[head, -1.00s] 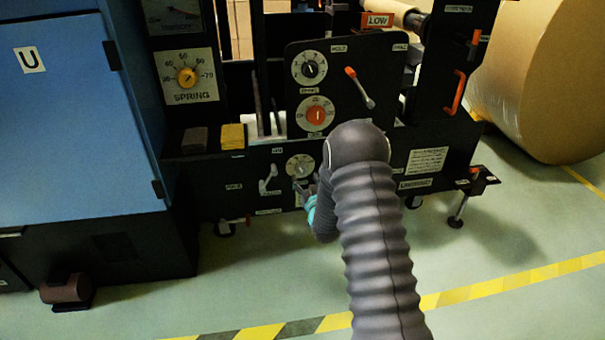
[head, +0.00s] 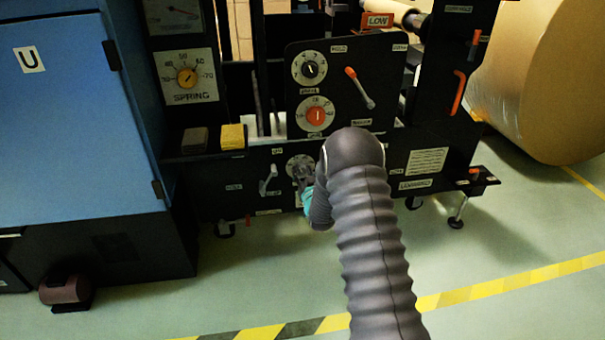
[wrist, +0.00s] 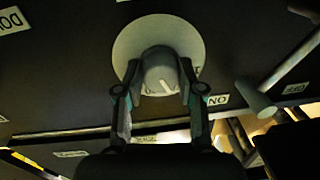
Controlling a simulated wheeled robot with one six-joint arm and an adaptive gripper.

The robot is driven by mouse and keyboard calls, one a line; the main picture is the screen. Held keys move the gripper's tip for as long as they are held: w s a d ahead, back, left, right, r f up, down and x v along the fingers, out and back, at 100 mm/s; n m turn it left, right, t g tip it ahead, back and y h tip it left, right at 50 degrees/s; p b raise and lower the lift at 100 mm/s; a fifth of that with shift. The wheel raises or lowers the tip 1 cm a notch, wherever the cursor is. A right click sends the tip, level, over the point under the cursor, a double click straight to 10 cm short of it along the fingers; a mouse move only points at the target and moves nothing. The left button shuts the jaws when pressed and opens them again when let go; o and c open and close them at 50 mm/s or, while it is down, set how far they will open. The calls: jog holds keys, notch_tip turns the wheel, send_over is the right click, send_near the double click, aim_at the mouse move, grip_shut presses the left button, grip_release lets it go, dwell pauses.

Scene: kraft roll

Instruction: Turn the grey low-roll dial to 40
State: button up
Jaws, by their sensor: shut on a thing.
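The grey dial (wrist: 162,80) sits on a pale round scale plate (wrist: 128,48) on the dark lower panel. In the wrist view my gripper (wrist: 161,88) has one finger on each side of the knob and is shut on it. A light pointer line shows on the knob's face; the scale numbers are mostly hidden or too dark to read. In the head view the scale plate (head: 299,162) shows just left of my arm, with my gripper (head: 304,183) over its lower part.
A lever handle (wrist: 256,99) stands close to the right of the dial in the wrist view. Above in the head view are an orange dial (head: 316,117), a black dial (head: 310,68) and a red-tipped lever (head: 360,88). A yellow block (head: 232,137) lies on a ledge.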

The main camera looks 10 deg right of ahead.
jog(key=shift+m, duration=0.4)
jog(key=m, duration=0.3)
jog(key=shift+m, duration=0.3)
jog(key=m, duration=0.4)
jog(key=shift+m+t, duration=0.3)
jog(key=m, duration=0.4)
jog(key=shift+a+m+h, duration=0.1)
jog(key=shift+m+h, duration=0.2)
jog(key=shift+m, duration=0.1)
jog(key=shift+m+h, duration=0.3)
jog(key=shift+m, duration=2.1)
jog(key=o, duration=1.1)
jog(key=shift+f, duration=0.1)
jog(key=shift+o, duration=0.2)
